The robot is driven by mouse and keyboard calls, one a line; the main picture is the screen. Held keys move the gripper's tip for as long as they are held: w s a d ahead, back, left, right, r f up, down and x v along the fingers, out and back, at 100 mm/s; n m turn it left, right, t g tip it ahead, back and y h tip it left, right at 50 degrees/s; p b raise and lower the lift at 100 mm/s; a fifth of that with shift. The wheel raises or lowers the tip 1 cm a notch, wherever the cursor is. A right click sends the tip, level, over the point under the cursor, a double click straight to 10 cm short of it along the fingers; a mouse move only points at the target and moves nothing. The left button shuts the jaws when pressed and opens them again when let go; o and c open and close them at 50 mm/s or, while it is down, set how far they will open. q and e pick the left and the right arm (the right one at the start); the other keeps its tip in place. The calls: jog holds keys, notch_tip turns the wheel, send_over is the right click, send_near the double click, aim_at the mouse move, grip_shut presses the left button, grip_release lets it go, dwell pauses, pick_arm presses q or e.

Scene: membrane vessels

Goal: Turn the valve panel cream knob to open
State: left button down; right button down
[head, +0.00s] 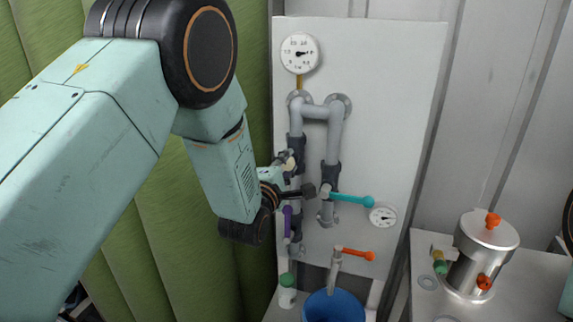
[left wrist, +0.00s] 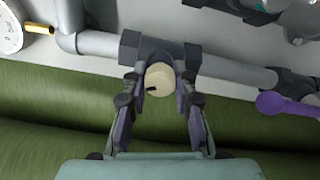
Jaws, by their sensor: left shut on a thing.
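The cream knob (left wrist: 160,78) is round and sits on a dark grey valve body on a grey pipe. A short dark mark on its face points left in the wrist view. In the head view the knob (head: 290,163) is partly hidden by my fingers. My left gripper (left wrist: 161,92) is shut on the knob, one finger on each side of it. In the head view my left gripper (head: 295,178) reaches the pipe from the left. The white valve panel (head: 390,100) stands upright behind the pipes. My right gripper is not in view.
A teal lever (head: 350,199), a purple lever (head: 287,222) and an orange lever (head: 358,254) are close by. A gauge (head: 299,53) is above. A blue bucket (head: 333,307) stands below. A steel vessel (head: 483,255) is at right. A green curtain (head: 165,225) hangs at left.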

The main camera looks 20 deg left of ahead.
pick_arm(q)
jog(key=n, duration=0.6)
jog(key=shift+w+r, duration=0.1)
jog(key=n, duration=0.6)
jog(key=shift+d+n+p, duration=0.1)
jog(key=shift+n+p, duration=0.25)
jog(key=shift+n, duration=0.05)
dwell(0.3)
jog(key=c, duration=1.1)
grip_release()
jog(key=shift+o, duration=0.2)
jog(key=shift+f, duration=0.2)
